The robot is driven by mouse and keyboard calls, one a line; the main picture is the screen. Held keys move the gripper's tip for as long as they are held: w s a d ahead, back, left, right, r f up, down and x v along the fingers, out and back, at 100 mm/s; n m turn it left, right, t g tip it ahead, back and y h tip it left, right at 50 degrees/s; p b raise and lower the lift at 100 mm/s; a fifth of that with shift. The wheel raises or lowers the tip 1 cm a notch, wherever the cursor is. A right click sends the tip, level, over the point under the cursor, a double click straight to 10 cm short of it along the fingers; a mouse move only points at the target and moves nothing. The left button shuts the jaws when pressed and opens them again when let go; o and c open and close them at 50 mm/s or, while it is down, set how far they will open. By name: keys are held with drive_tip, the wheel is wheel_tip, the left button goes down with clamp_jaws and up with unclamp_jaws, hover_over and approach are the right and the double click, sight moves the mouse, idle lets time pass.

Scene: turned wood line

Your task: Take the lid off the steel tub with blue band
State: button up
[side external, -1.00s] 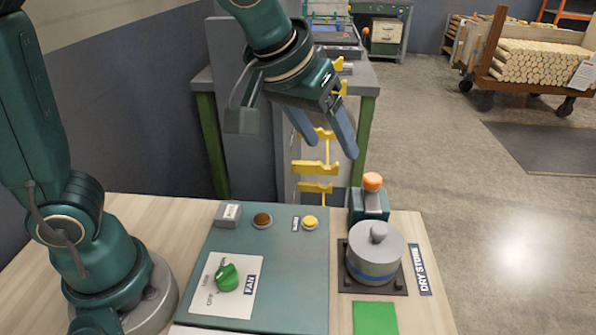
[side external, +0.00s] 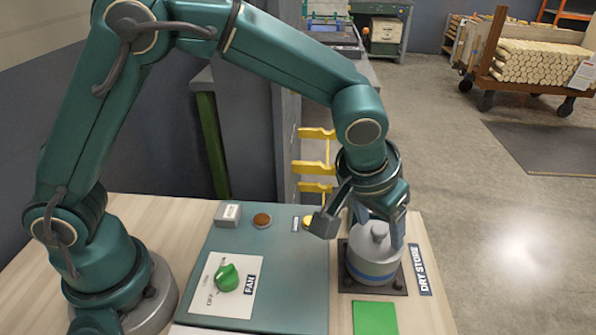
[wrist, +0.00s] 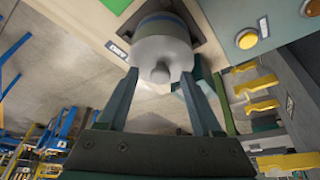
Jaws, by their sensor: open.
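The steel tub with blue band (side external: 371,276) stands upright on a dark square base at the right of the bench. Its grey lid (side external: 365,246) is on, with a round knob (side external: 379,231) on top. In the wrist view the lid (wrist: 160,52) and its knob (wrist: 160,75) lie in line with the gap between my fingers. The fingers also show in the wrist view (wrist: 159,79), apart. I cannot tell whether they touch the lid.
A teal panel (side external: 270,285) with a green fan knob (side external: 227,278), an amber button (side external: 263,218) and a yellow button (side external: 308,223) lies left of the tub. A green square (side external: 375,318) is in front of it. The "Dry store" label (side external: 421,270) is at its right.

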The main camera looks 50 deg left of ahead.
clamp_jaws()
drive_tip(key=shift+r, duration=0.1)
